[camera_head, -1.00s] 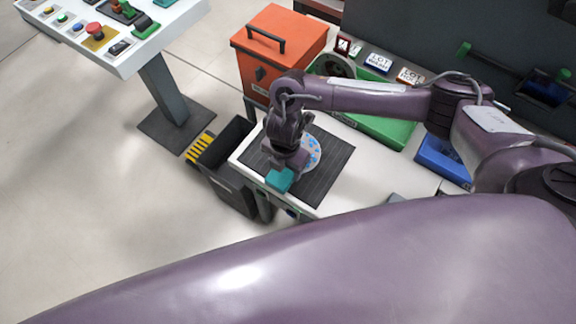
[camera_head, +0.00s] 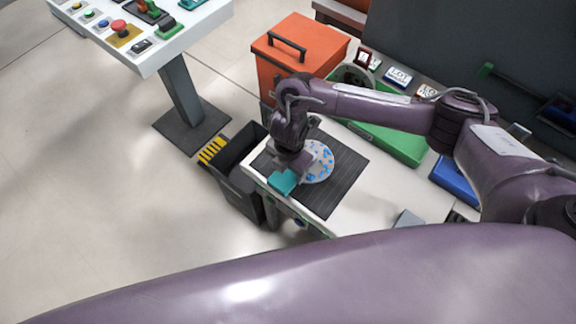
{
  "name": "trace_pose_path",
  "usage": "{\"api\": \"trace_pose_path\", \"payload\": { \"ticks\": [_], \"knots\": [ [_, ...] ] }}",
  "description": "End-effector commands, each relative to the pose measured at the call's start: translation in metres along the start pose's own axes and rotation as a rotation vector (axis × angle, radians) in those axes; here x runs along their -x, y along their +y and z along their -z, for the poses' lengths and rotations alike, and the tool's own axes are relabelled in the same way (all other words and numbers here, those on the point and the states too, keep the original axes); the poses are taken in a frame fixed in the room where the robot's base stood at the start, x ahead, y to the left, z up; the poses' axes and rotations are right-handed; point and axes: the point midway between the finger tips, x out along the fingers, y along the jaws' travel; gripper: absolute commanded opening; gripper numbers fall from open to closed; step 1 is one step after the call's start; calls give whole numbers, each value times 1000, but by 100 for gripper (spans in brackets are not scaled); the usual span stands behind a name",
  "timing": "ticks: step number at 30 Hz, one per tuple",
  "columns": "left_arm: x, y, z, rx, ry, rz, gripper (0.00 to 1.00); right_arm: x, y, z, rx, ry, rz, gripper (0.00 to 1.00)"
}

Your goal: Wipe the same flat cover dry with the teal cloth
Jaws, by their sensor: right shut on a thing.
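My right gripper (camera_head: 289,168) is shut on the teal cloth (camera_head: 284,182) above the dark ribbed mat (camera_head: 342,182). The flat cover (camera_head: 320,163) is a pale round disc with blue spots, lying on the mat. The gripper and cloth are at the cover's left edge and hide part of it. I cannot tell whether the cloth touches the cover. My left gripper is not in view.
The mat lies on a white table (camera_head: 378,210). An orange bin (camera_head: 290,65), a green tray (camera_head: 395,145) and a blue bin (camera_head: 455,180) stand behind and right. A black bin (camera_head: 240,165) is left of the table. A control panel (camera_head: 160,65) stands at upper left.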

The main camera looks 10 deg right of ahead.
Motion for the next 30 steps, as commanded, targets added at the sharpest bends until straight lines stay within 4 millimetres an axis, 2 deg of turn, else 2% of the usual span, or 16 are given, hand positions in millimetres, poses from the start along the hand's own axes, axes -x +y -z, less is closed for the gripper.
{"api": "trace_pose_path", "payload": {
  "ticks": [4, 11, 21, 26, 30],
  "knots": [
    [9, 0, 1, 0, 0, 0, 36, 2, -12, 0, 0, 1, 4, 40],
    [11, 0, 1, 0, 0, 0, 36, 1, -18, 0, 0, 0, 3, 40],
    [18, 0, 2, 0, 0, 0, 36, -2, -37, 0, 0, 0, 5, 40],
    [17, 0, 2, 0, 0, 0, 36, -3, -36, 0, 1, 0, 5, 40],
    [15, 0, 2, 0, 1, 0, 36, -3, -28, 0, 0, 0, 3, 40]
  ]
}}
